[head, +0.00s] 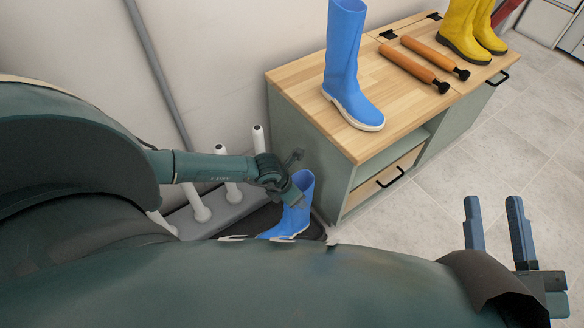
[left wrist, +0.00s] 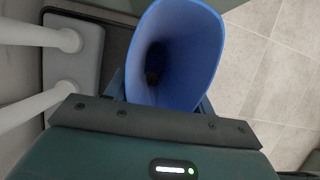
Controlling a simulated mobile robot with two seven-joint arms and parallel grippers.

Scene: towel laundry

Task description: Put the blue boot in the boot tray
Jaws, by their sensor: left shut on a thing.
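A blue boot (head: 292,212) is upright at the dark boot tray (head: 232,222) on the floor; I cannot tell whether its sole touches the tray. My left gripper (head: 290,192) is shut on this boot's upper shaft. In the left wrist view the open top of the blue boot (left wrist: 172,50) faces the camera, and the tray (left wrist: 112,50) shows to its left. A second blue boot (head: 346,75) stands upright on the cabinet top. My right gripper (head: 494,200) is open and empty over the floor at the right. My own body hides the tray's near part.
A grey rack (head: 216,210) with several white posts stands beside the tray, against the wall. The wooden-topped cabinet (head: 300,78) is close to the right of my left gripper. It bears wooden rollers (head: 415,62) and yellow boots (head: 462,30). The tiled floor at right is clear.

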